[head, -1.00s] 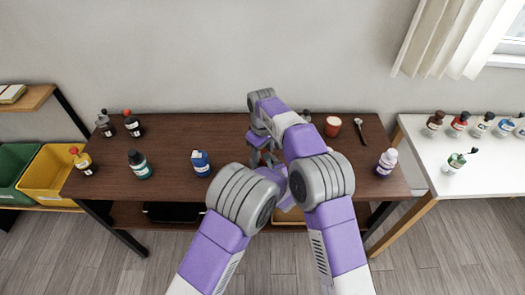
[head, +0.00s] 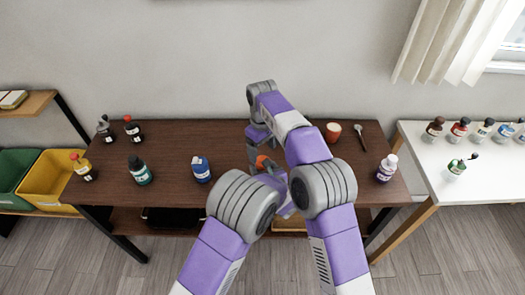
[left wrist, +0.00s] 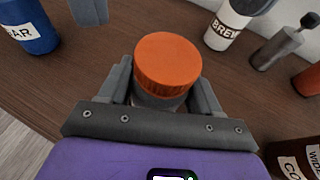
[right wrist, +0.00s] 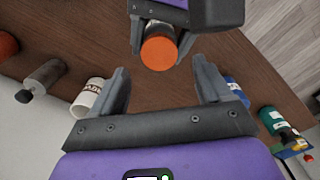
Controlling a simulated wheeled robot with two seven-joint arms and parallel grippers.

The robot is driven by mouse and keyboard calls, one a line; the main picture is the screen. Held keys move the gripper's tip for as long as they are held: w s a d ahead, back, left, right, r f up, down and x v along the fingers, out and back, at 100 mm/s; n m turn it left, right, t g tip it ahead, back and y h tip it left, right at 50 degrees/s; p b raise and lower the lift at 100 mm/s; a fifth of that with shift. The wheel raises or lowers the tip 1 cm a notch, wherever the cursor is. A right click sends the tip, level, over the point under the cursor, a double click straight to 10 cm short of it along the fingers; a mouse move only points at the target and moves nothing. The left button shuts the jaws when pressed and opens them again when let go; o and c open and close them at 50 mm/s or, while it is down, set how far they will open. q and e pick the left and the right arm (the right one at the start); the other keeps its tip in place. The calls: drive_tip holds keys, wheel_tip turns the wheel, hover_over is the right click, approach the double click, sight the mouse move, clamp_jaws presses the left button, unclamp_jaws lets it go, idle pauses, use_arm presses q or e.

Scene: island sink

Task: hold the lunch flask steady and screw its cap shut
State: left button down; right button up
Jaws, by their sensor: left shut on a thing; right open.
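The lunch flask has a ridged orange cap (left wrist: 168,62) that sits on top of its pale body (left wrist: 158,100). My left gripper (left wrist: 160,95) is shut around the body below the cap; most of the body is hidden. The cap also shows in the head view (head: 263,162) and the right wrist view (right wrist: 159,52). My right gripper (right wrist: 163,85) is open and empty, with its fingers apart and the cap beyond them. I cannot tell how tightly the cap is seated.
On the brown table (head: 170,175), a blue bottle (head: 201,170) and a teal bottle (head: 139,171) stand left of my arms.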

sight(263, 158)
drive_tip(key=shift+c, duration=0.2)
drive_tip(key=shift+r, duration=0.15)
drive_tip(key=shift+c, duration=1.1)
wheel_tip(263, 158, up, 3)
drive_tip(key=shift+d+r, duration=0.1)
drive_tip(key=shift+f, duration=4.05)
